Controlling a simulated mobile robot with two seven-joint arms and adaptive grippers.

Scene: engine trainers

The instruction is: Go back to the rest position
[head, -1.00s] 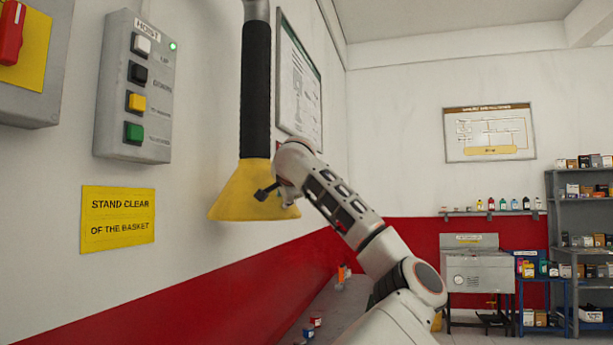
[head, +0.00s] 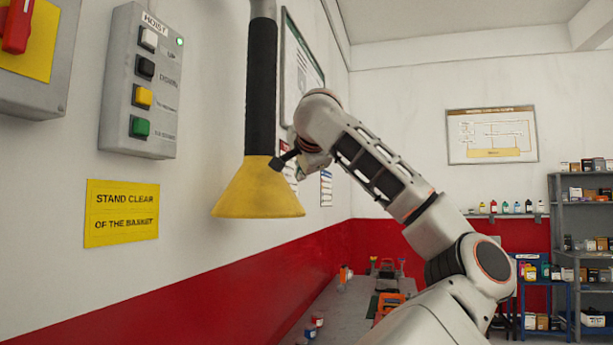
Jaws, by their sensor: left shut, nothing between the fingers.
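My left gripper (head: 279,163) is small and dark at the end of my pale arm, which comes up from the bottom right. It is shut and empty, in front of the upper right side of the yellow hood (head: 258,192) in the picture. I cannot tell whether it touches the hood. My right gripper is out of view.
The yellow hood hangs from a black hose (head: 261,90). A grey hoist button box (head: 141,82) and a yellow warning sign (head: 121,213) are on the left wall. A bench (head: 338,305) with small items runs below. Shelves (head: 582,240) stand far right.

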